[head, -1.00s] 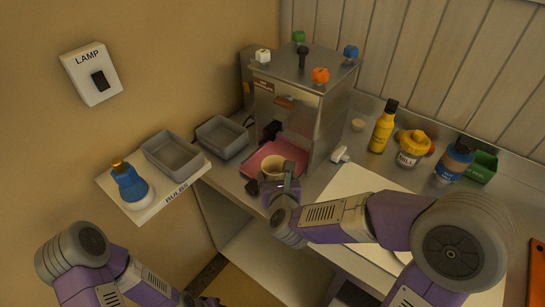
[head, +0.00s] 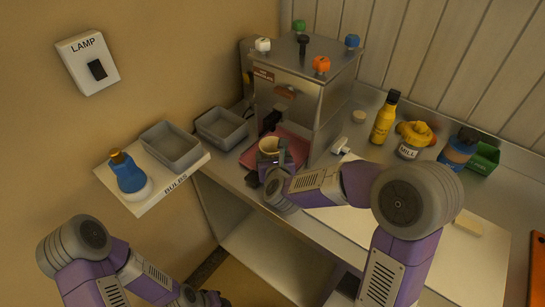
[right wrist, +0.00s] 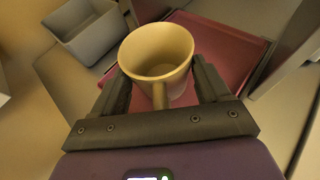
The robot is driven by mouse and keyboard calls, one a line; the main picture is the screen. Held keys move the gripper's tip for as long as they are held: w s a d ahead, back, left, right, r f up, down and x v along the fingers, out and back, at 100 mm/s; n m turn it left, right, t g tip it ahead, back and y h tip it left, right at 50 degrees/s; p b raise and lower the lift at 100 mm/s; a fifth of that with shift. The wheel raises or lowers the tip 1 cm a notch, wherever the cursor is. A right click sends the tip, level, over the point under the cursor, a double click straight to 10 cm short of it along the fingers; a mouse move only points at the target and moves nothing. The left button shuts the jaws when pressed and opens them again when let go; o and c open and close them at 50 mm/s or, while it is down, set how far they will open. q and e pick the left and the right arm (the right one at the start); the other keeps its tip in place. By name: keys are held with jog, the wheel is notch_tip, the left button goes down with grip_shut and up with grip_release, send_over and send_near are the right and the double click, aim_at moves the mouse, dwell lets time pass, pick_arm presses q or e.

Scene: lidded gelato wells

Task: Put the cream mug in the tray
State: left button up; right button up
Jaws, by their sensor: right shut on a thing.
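The cream mug (head: 268,145) is held by my right gripper (head: 272,158) above or in the pink tray (head: 248,157) at the front of the metal machine. In the right wrist view the mug (right wrist: 157,50) is upright and looks empty, with its handle toward my palm. The right gripper's fingers (right wrist: 162,92) are on either side of it. The tray (right wrist: 232,50) spreads behind and right of the mug; whether the mug's base touches it is hidden. My left gripper (head: 214,298) shows only as a dark piece at the bottom edge, its jaws unclear.
The metal machine (head: 290,95) with coloured knobs stands right behind the tray. Grey bins (head: 222,129) are to its left. A blue bottle (head: 128,172) stands on the bulbs shelf.

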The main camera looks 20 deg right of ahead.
jog(key=shift+f, duration=0.15)
jog(key=o, duration=1.2)
jog(key=shift+r, duration=0.2)
jog(key=p+v, duration=0.1)
jog(key=v, duration=1.1)
jog(key=shift+a, duration=0.1)
